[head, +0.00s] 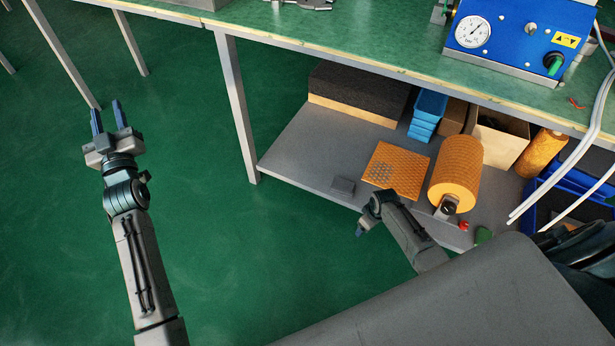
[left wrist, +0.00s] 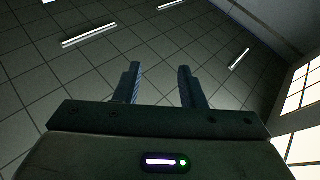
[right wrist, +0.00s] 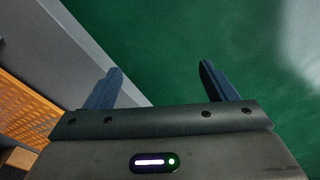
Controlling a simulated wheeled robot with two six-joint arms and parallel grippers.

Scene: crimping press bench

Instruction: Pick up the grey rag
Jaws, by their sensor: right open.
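A small, flat grey thing that looks like the grey rag (head: 343,186) lies on the lower shelf (head: 300,150) near its front edge. My right gripper (head: 362,229) is low beside the shelf's front edge, nearer to me than the rag and apart from it. In the right wrist view its fingers (right wrist: 161,68) are spread and empty over green floor, with the shelf edge at left; the rag does not show there. My left gripper (head: 107,110) is open and empty over the floor at the left. Its fingers (left wrist: 158,82) point at the ceiling in the left wrist view.
On the shelf are an orange perforated sheet (head: 390,160), an orange roll (head: 456,170), blue bins (head: 425,115) and a dark foam block (head: 355,92). The green bench top (head: 350,30) overhangs them, with a blue press (head: 520,40). A table leg (head: 238,110) stands left of the shelf.

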